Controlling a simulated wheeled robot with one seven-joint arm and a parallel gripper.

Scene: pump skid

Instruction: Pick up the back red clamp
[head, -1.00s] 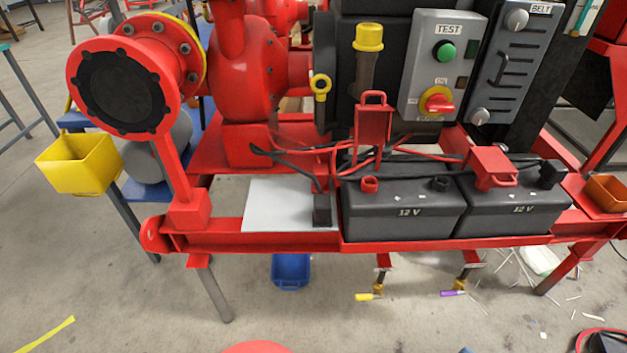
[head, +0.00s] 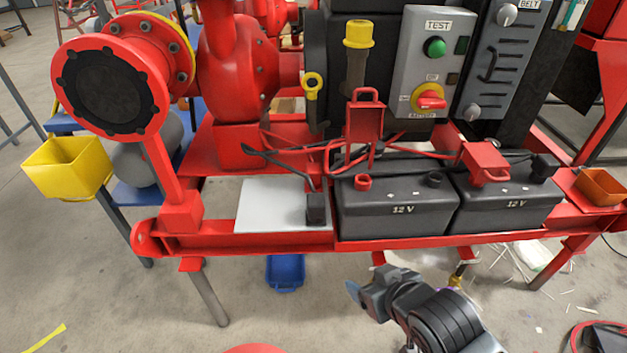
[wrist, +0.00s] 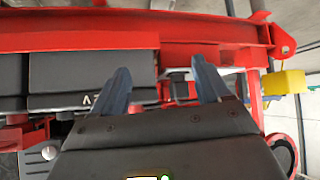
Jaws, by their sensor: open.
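One red clamp (head: 365,122) stands upright behind the left battery's front edge, its handle loop on top. Another red clamp (head: 484,163) sits on top of the right battery (head: 505,207). The upright one stands farther back; its lower end is partly hidden by cables and the left battery (head: 395,212). My gripper (head: 356,291) is in front of the skid's front rail, below and well apart from both clamps. In the wrist view my gripper (wrist: 162,87) has its two fingers spread, with nothing held between them. I cannot make out either red clamp clearly there.
A black clamp (head: 316,208) stands at the right edge of a pale plate (head: 268,206). Red and black cables (head: 290,158) cross behind the batteries. The control box (head: 428,62) rises behind. The red front rail (head: 285,243) lies between my gripper and the batteries.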

